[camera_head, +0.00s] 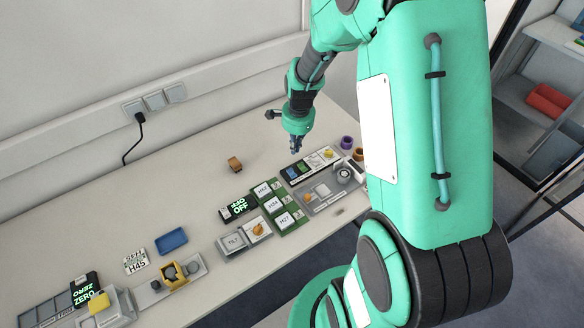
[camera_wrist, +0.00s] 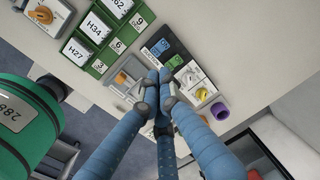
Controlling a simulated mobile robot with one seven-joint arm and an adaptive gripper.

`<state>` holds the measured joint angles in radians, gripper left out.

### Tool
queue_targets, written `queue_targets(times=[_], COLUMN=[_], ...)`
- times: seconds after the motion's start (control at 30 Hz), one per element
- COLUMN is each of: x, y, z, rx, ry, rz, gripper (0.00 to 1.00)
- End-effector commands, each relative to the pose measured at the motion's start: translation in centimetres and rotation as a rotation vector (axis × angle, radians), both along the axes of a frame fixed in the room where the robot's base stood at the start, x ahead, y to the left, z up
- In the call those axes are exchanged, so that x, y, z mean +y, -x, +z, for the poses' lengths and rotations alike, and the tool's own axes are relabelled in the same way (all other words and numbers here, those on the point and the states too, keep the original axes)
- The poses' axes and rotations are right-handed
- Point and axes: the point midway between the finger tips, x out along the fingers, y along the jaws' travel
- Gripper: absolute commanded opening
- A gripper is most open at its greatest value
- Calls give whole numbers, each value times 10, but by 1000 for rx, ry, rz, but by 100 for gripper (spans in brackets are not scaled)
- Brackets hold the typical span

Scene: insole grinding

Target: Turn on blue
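A small panel with a blue section (camera_head: 291,173), a green section (camera_head: 302,168) and a yellow knob (camera_head: 328,153) lies at the right part of the table. In the wrist view the blue section (camera_wrist: 160,47) and green section (camera_wrist: 175,61) sit just beyond my fingertips, and the yellow knob (camera_wrist: 202,94) shows to the right of them. My gripper (camera_head: 296,147) hangs above the panel's far side. In the wrist view my gripper's (camera_wrist: 160,77) blue fingers converge with their tips together, holding nothing visible. I cannot tell if they touch the panel.
A grey tray with an orange knob (camera_head: 309,197) is in front. A purple ring (camera_head: 346,142) stands to the right. A small brown block (camera_head: 235,164) lies left, with clear table around it.

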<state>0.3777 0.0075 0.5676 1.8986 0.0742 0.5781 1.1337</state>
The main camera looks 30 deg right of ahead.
Motion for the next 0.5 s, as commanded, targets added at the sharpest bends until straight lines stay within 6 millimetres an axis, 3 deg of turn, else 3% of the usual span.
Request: queue_targets(times=[0.5], x=[0], y=[4], z=[2], rx=[-75], ry=[4], rz=[0], gripper=[0])
